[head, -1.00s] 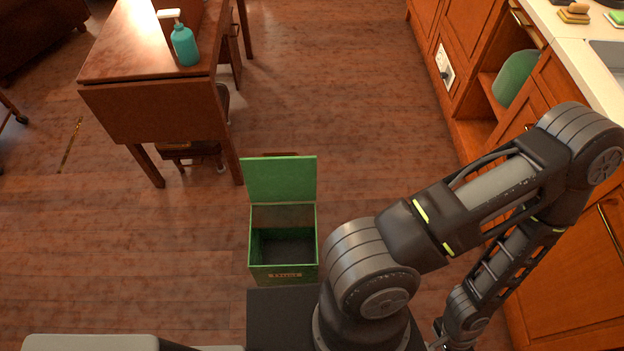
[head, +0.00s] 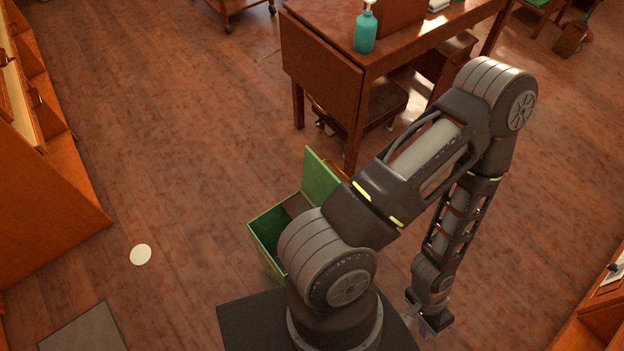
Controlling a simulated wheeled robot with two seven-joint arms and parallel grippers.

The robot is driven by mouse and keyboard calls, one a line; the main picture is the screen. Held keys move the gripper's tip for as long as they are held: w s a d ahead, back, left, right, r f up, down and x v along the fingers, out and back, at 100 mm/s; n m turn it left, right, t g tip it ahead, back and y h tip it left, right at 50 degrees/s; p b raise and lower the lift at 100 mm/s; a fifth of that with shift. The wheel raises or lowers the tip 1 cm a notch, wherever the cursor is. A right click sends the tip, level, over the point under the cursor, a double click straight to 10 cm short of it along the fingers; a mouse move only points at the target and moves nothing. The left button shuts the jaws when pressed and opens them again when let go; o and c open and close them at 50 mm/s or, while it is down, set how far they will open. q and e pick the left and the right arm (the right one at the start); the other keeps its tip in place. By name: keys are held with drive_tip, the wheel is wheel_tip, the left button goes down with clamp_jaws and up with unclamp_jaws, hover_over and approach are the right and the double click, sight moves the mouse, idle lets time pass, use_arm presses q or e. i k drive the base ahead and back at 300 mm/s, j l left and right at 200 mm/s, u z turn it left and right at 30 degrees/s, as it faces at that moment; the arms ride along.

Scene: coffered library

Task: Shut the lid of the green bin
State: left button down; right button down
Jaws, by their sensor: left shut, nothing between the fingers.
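The green bin (head: 266,257) stands on the wooden floor, just beyond the dark top of my base. Its lid (head: 320,178) is open and stands up at the bin's far right side. My arm hides the bin's right part and the lower part of the lid. My left gripper (head: 431,324) hangs low at the bottom right, to the right of the bin and apart from it. It is small and dark here, shut and empty. My right gripper is out of view.
A wooden drop-leaf table (head: 322,82) with a teal pump bottle (head: 365,32) stands behind the bin, with a chair (head: 385,100) beneath. Wooden cabinets (head: 50,185) line the left edge. A white disc (head: 140,254) lies on the floor.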

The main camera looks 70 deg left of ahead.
sight(317, 181)
drive_tip(key=i+j+u, duration=0.15)
drive_tip(key=i+u, duration=0.25)
drive_tip(key=i, duration=0.55)
drive_tip(key=i+l+u, duration=0.15)
drive_tip(key=i+u, duration=0.2)
drive_tip(key=i, duration=0.65)
drive_tip(key=u, duration=3.85)
